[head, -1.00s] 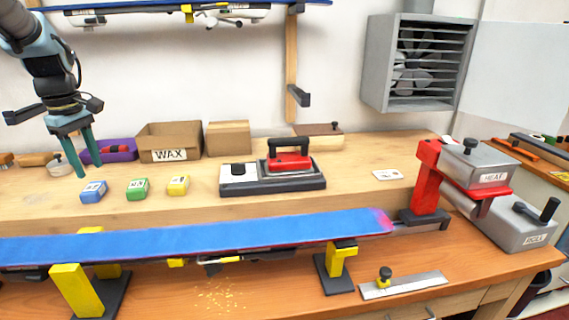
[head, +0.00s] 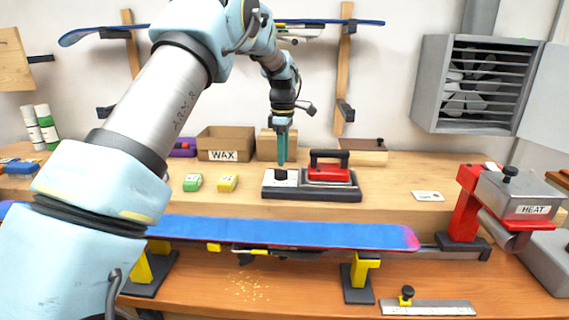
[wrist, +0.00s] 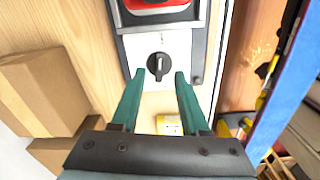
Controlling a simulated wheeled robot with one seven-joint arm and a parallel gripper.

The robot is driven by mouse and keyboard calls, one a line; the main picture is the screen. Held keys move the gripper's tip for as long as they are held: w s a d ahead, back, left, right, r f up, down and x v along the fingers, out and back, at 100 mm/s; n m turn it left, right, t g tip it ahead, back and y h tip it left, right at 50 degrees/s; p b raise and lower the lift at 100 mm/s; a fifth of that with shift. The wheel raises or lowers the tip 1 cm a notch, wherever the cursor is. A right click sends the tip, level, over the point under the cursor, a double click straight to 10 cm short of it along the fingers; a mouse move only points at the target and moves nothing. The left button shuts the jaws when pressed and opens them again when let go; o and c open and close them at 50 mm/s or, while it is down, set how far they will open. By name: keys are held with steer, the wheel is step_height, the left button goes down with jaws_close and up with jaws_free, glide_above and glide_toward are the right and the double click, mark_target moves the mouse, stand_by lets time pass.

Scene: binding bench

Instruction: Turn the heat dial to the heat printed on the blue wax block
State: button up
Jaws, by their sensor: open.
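The iron station (head: 312,193) stands on the bench with a red iron (head: 328,175) on it. Its black dial (wrist: 159,66) sits on a white panel in the wrist view, with a light pointer mark; any numbers are too small to read. My gripper (head: 283,163) is open and points down over the dial. In the wrist view its two green fingertips (wrist: 159,77) are on either side of the dial; I cannot tell if they touch it.
The green block (head: 193,183) and yellow block (head: 228,183) lie left of the station. Behind are the WAX box (head: 224,155) and a plain carton (head: 268,150). A blue ski (head: 290,232) runs along the front.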

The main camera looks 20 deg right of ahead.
mark_target(281, 173)
steer(key=shift+a+f+p, duration=0.1)
steer(key=shift+f+p, duration=0.3)
steer(key=shift+f, duration=1.55)
steer(key=shift+c, duration=0.2)
jaws_close()
